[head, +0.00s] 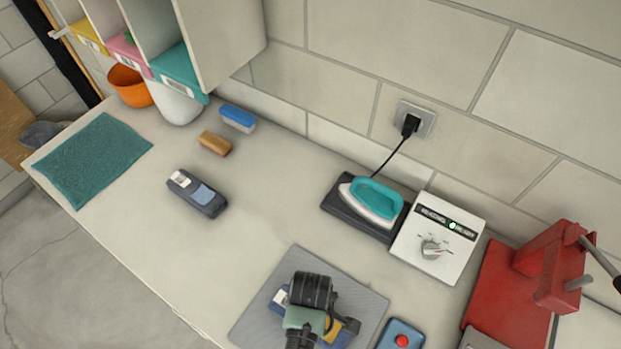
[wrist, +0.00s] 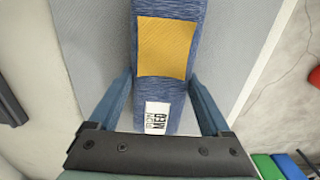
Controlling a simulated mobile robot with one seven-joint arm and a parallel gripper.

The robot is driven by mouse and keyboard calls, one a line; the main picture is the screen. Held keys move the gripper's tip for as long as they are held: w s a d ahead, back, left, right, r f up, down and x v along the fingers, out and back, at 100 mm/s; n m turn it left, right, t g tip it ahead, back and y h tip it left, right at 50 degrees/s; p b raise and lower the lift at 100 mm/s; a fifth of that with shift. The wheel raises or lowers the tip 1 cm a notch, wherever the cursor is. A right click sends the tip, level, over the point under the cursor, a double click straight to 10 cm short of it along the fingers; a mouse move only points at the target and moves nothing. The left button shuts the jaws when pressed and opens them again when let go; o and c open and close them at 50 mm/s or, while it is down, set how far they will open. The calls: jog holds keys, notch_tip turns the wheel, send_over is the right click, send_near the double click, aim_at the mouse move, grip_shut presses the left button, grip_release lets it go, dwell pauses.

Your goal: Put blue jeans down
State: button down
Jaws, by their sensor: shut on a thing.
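The blue jeans (wrist: 158,92) are a folded denim bundle with a yellow patch and a white label reading "MED". In the wrist view they lie between the two fingers of my gripper (wrist: 160,82), which is shut on them. In the head view my gripper (head: 304,318) is over the grey mat (head: 258,312) at the front of the counter. It hides most of the jeans; a bit of the yellow patch (head: 351,326) and the white label show. The jeans are over the mat; I cannot tell whether they touch it.
A dark folded bundle with a blue patch (head: 198,193), brushes (head: 237,118), a teal mat (head: 95,158) and bins stand left. An iron (head: 371,200), a white dial box (head: 437,240), a red press (head: 520,275) and a red-button box (head: 401,335) stand right. The counter's middle is clear.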

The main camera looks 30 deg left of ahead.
grip_release()
jog(key=shift+f, duration=0.1)
notch_tip(320, 180, up, 12)
dwell(0.4)
